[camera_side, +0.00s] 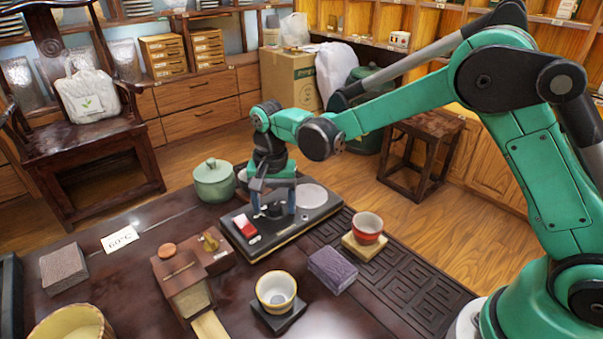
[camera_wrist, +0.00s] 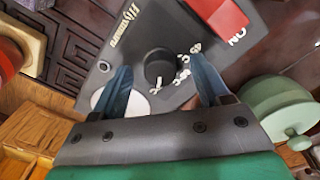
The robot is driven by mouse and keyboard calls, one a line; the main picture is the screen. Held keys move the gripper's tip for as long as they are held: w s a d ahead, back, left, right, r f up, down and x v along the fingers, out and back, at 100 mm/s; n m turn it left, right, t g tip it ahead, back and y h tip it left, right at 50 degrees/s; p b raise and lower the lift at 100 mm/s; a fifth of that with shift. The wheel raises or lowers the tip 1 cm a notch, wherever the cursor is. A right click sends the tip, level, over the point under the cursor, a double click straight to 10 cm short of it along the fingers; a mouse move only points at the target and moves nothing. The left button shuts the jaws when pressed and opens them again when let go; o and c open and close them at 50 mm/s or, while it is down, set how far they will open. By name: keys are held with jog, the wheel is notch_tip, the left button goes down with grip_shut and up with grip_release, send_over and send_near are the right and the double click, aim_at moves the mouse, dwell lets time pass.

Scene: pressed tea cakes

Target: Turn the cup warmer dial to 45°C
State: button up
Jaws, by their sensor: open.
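The cup warmer is a black slab (camera_side: 263,245) on the dark table in the side view. It has a red switch (camera_side: 244,226) and a pale round plate (camera_side: 312,195). In the wrist view its black round dial (camera_wrist: 159,65) is ringed by small white marks; I cannot read the setting. The red switch (camera_wrist: 218,14) has "ON" beside it, and part of the pale plate (camera_wrist: 104,98) shows. My gripper (camera_side: 274,211) points down over the warmer. Its open blue fingers (camera_wrist: 160,68) stand either side of the dial, with gaps visible; contact is not seen.
A green lidded pot (camera_side: 214,184) stands close behind the warmer. A red cup (camera_side: 367,225) on a wooden block is to the right. A white cup (camera_side: 276,290), purple block (camera_side: 333,268) and wooden box (camera_side: 185,285) are in front. A card (camera_side: 120,238) reads 60°C.

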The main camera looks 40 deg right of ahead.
grip_shut()
jog(key=shift+n, duration=0.3)
jog(key=n, duration=1.1)
jog(key=shift+n, duration=0.3)
jog(key=n, duration=1.1)
jog(key=shift+n, duration=0.5)
